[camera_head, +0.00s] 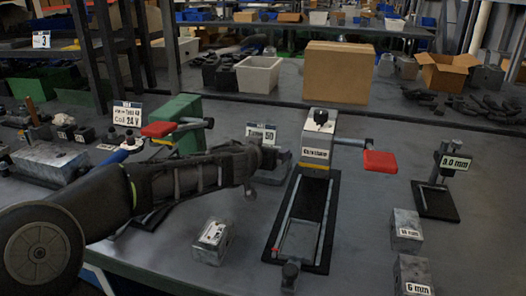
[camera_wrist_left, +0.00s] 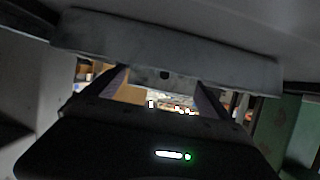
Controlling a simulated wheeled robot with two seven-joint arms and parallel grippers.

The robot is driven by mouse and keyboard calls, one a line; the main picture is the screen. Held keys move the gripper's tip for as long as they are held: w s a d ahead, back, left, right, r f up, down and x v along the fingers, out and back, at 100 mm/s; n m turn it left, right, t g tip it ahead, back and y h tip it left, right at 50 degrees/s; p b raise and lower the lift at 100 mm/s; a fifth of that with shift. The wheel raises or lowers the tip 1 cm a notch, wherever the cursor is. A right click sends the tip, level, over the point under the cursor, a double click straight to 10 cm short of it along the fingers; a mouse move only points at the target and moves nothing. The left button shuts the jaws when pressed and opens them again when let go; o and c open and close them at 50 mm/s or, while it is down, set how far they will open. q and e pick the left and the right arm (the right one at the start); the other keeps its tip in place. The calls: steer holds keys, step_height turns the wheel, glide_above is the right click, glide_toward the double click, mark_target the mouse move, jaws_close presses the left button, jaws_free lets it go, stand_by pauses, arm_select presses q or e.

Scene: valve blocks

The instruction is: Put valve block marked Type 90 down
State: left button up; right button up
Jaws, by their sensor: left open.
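My left gripper (camera_head: 258,165) is at the end of the black arm that comes in from the left, over the middle of the bench. A small grey block (camera_head: 211,243) with an unreadable label lies on the bench in front of the arm. No Type 90 marking is clearly legible.
A fixture with a red handle (camera_head: 380,162) and black base stands right of the gripper. A green box (camera_head: 178,122) is behind the arm. Bench (camera_head: 180,270) around the front block is clear.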

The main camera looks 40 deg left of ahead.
arm_select(q)
steer(key=shift+s+r, duration=0.1)
steer(key=shift+r, duration=0.1)
steer(key=p+v, duration=0.2)
steer(key=v, duration=0.9)
steer(key=shift+s+d+r, duration=0.1)
steer(key=shift+s+d, duration=0.1)
steer(key=shift+s, duration=0.15)
